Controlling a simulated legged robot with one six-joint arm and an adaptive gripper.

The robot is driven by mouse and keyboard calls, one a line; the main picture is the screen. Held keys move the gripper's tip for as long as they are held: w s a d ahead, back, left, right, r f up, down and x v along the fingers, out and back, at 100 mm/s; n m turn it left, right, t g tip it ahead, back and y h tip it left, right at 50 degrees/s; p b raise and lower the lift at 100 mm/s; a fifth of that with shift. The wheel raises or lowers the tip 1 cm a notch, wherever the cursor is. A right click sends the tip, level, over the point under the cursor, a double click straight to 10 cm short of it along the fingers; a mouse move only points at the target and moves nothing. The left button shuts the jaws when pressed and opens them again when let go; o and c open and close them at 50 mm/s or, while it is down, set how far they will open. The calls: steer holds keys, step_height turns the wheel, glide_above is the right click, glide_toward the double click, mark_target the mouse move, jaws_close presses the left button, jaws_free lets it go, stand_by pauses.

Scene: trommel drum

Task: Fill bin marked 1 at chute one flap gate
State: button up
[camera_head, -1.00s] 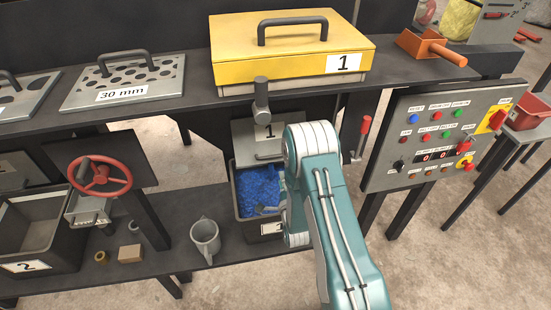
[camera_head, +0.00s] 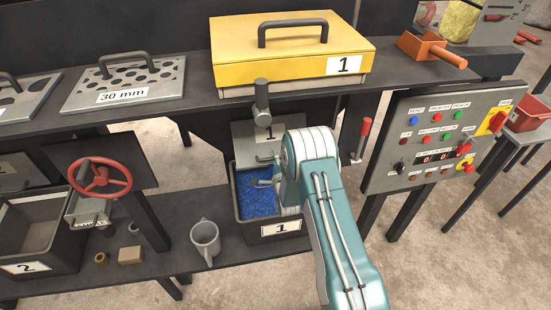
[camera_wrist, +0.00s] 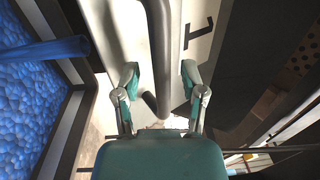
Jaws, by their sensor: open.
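Bin 1 (camera_head: 281,227), a dark bin with a white "1" label, stands on the lower shelf under chute one and holds blue pieces (camera_head: 256,196). The grey flap gate (camera_head: 245,138) marked 1 hangs above it, with a bar handle low on its face. My gripper (camera_head: 268,183) is over the bin, just below the flap, partly hidden by my arm. In the wrist view my open gripper (camera_wrist: 160,72) has its fingers on either side of the grey bar handle (camera_wrist: 160,45), apart from it. A blue rod-like shape (camera_wrist: 45,50) crosses the bin; I cannot tell what it is.
A control panel (camera_head: 435,140) is at right. A yellow lidded box (camera_head: 290,50) sits above.

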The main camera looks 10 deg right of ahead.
jaws_close()
